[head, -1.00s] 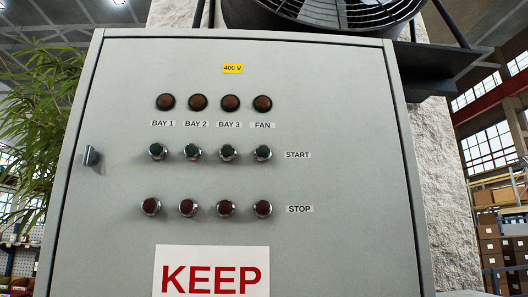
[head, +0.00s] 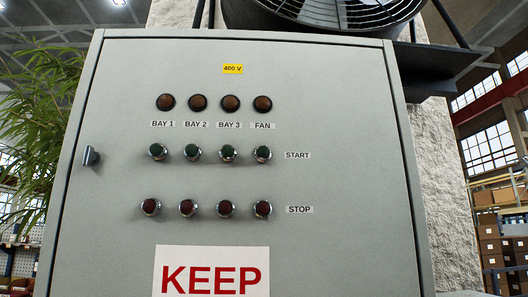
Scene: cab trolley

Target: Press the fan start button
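The fan start button (head: 263,153) is a dark green push button in a chrome ring. It sits at the right end of the START row, below the FAN label (head: 262,125) and left of the START label (head: 297,155). Above it is the brown, unlit fan lamp (head: 263,104). The red fan stop button (head: 263,209) is directly below it in the STOP row. All are on the grey cabinet door (head: 350,180). My gripper is not in the head view.
Green start buttons for bay 3 (head: 227,153), bay 2 (head: 191,152) and bay 1 (head: 157,152) stand to the left. A door handle (head: 91,156) sticks out at the left edge. A caged fan (head: 370,10) sits above. The space before the panel looks clear.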

